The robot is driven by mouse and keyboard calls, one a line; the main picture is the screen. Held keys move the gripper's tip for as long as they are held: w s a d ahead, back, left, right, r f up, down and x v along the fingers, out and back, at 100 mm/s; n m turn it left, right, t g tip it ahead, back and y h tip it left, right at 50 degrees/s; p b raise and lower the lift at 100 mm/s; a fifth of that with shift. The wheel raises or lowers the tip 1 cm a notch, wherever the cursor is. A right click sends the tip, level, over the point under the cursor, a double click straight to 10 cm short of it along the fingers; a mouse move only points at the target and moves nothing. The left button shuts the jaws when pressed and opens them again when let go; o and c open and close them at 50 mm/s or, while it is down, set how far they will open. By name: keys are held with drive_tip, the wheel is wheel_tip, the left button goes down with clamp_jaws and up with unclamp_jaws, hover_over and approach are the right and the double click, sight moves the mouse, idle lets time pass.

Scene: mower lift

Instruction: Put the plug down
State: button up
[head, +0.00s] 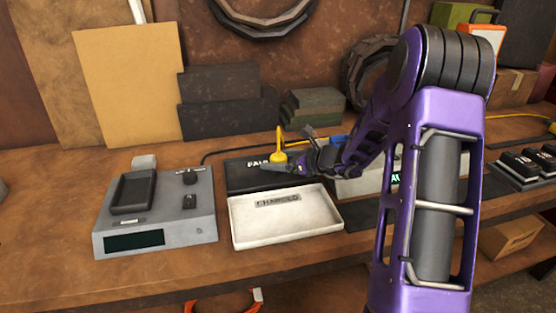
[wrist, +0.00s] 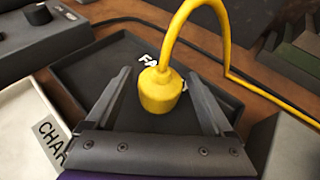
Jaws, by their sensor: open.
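The yellow plug (head: 279,158) with its yellow cable stands over the black tray (head: 240,175), whose white lettering is partly covered. In the wrist view the plug (wrist: 160,90) sits between the two fingers of my gripper (wrist: 165,98), with a gap on each side. My gripper (head: 285,165) is open around the plug and low over the black tray (wrist: 100,68). The plug seems to rest on the tray floor, cable end up. The cable arches up from the plug's top.
A white tray labelled CHARGED (head: 285,220) lies in front of the black tray. A grey device (head: 155,215) with a dark cradle and knob stands to the left. Dark blocks (head: 312,107) are stacked behind. A light box (head: 360,185) with a green display stands right.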

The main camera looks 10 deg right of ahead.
drive_tip(key=shift+r, duration=0.25)
drive_tip(key=p+v, duration=0.1)
drive_tip(key=v, duration=1.1)
drive_tip(key=shift+f+p, duration=0.15)
drive_tip(key=shift+p, duration=0.25)
